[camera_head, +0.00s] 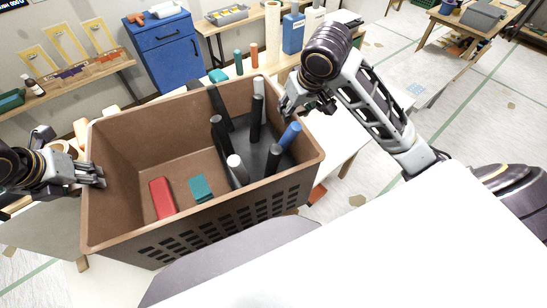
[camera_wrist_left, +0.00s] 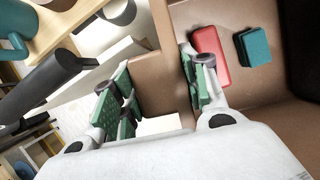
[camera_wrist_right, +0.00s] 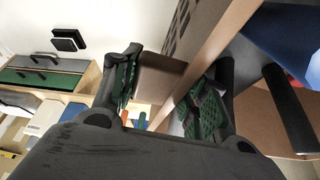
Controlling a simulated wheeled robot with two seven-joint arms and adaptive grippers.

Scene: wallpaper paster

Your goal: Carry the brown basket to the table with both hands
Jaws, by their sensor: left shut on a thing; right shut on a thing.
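The brown basket (camera_head: 130,232) is held between my two grippers, in front of my body in the head view. It holds a red block (camera_head: 162,198), a teal block (camera_head: 200,188) and a dark rack with several dark, white and blue cylinders (camera_head: 236,170). My left gripper (camera_head: 98,176) is shut on the basket's left wall, and its green finger pads straddle the wall (camera_wrist_left: 165,75) in the left wrist view. My right gripper (camera_head: 290,108) is shut on the right end wall; the right wrist view shows its fingers either side of the wall (camera_wrist_right: 160,80).
A white table surface (camera_head: 335,140) lies behind and right of the basket, partly hidden by it. A blue cabinet (camera_head: 172,55) and a wooden shelf (camera_head: 75,85) stand at the back. Open floor (camera_head: 440,110) shows at right, with another wooden table (camera_head: 475,25) beyond.

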